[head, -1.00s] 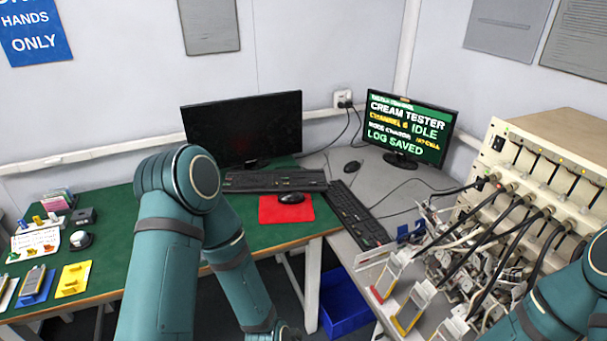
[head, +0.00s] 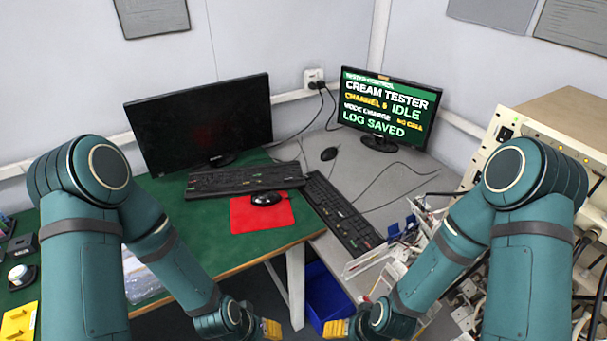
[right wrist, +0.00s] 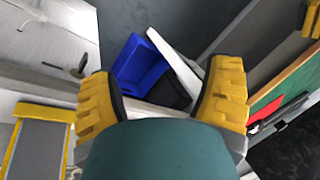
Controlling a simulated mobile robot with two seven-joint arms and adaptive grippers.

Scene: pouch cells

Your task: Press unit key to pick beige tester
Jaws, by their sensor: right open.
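The beige tester (head: 497,128) stands at the right edge of the head view, mostly hidden behind my right arm. The lit monitor (head: 390,108) reads "CREAM TESTER", a channel line, "IDLE" and "LOG SAVED". A black keyboard (head: 343,213) lies on the grey bench below it. My right gripper (head: 338,328) is low in the centre, in front of the bench and away from the keyboard. The right wrist view shows it open and empty (right wrist: 165,88). My left gripper (head: 270,328) is beside it, its yellow tips partly cut off; its opening is unclear.
A dark monitor (head: 203,122), a second keyboard (head: 245,179) and a mouse on a red mat (head: 262,216) occupy the green desk. A blue bin (head: 326,295) sits on the floor between the benches. Cables and clear holders crowd the right bench.

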